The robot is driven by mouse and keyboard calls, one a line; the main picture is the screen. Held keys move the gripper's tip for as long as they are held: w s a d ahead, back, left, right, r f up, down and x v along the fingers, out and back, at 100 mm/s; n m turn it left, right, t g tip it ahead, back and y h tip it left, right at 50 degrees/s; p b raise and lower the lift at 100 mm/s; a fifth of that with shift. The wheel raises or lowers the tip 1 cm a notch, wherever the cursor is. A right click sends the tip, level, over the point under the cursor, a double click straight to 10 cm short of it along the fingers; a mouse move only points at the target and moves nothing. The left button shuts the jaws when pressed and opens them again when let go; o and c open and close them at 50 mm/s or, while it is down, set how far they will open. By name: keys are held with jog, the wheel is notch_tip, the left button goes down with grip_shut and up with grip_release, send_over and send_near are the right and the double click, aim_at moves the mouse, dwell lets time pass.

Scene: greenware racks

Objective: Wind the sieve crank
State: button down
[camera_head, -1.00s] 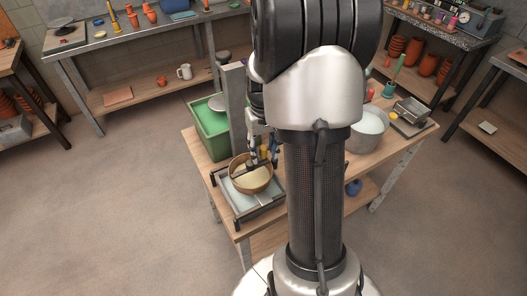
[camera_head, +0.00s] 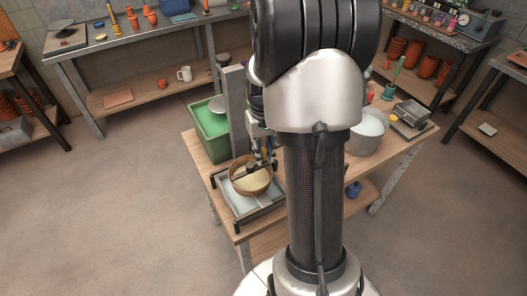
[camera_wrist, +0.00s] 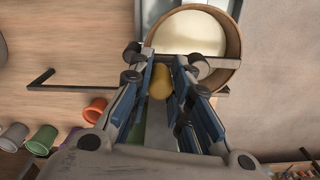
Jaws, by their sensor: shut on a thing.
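The round wooden sieve (camera_head: 250,188) with pale material inside stands over a shallow tray (camera_head: 236,207) at the table's near left corner. In the wrist view the sieve (camera_wrist: 235,45) is at the top, just beyond my fingertips. A dark crank bar crosses above the sieve. My gripper (camera_head: 265,157) is at the far right side of the sieve rim. In the wrist view my gripper (camera_wrist: 161,72) is shut on the yellow crank knob (camera_wrist: 160,83), which sits between the blue-sided fingers. The knob's lower part is hidden.
A grey post (camera_head: 236,110) stands close behind the sieve, with a green bin (camera_head: 210,135) to its left. A large grey pot (camera_head: 367,132) and a metal box (camera_head: 411,111) stand right of my arm. Open floor lies left of the table.

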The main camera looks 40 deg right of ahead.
jog(key=shift+s+m, duration=0.15)
jog(key=shift+m, duration=0.15)
